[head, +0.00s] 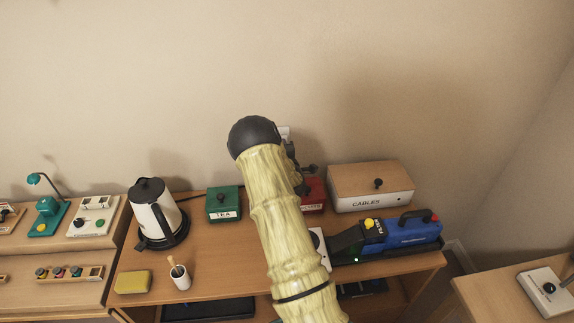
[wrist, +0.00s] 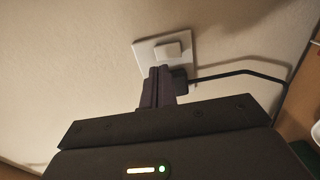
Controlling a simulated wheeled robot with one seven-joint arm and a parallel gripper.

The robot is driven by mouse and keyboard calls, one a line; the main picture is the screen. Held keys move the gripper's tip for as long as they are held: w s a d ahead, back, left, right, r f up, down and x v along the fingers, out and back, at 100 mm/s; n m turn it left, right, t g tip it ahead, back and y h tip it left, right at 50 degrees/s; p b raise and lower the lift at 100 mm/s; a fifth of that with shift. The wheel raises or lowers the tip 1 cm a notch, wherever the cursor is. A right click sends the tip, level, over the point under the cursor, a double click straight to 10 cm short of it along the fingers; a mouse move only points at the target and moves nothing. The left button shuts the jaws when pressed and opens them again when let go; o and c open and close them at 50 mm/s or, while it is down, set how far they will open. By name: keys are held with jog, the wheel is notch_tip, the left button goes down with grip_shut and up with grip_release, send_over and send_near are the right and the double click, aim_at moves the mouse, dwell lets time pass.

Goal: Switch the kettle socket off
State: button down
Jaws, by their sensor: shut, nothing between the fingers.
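Along the wall stand a green TEA box (head: 223,204), a partly hidden red box (head: 313,193) and a CABLES box (head: 370,187). A blue device (head: 400,235) lies at the right. A cup (head: 180,277) and yellow sponge (head: 133,282) are at the front left.

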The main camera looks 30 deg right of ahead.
jog(key=shift+d+f+b+v, duration=0.3)
jog(key=shift+b+v, duration=1.3)
jog(key=shift+v, duration=4.15)
jog(key=s+a+m+g+y, duration=0.2)
jog(key=s+a+m+g, duration=0.25)
jog(key=a, duration=0.35)
jog(key=s+a+m+g+y, duration=0.3)
jog(key=a+m, duration=0.3)
jog(key=a, duration=0.1)
jog(key=s+a+r+m+g+y, duration=0.1)
jog(key=s+a+g, duration=0.2)
jog(key=s+a, duration=0.2)
jog(key=s+a+r+m+g+y, duration=0.1)
jog(key=s+a, duration=0.4)
jog(key=s, duration=0.5)
jog(key=shift+s+a+r+m+g, duration=0.15)
jog(key=shift+a+r+m+g, duration=0.25)
jog(key=shift+r+g, duration=0.4)
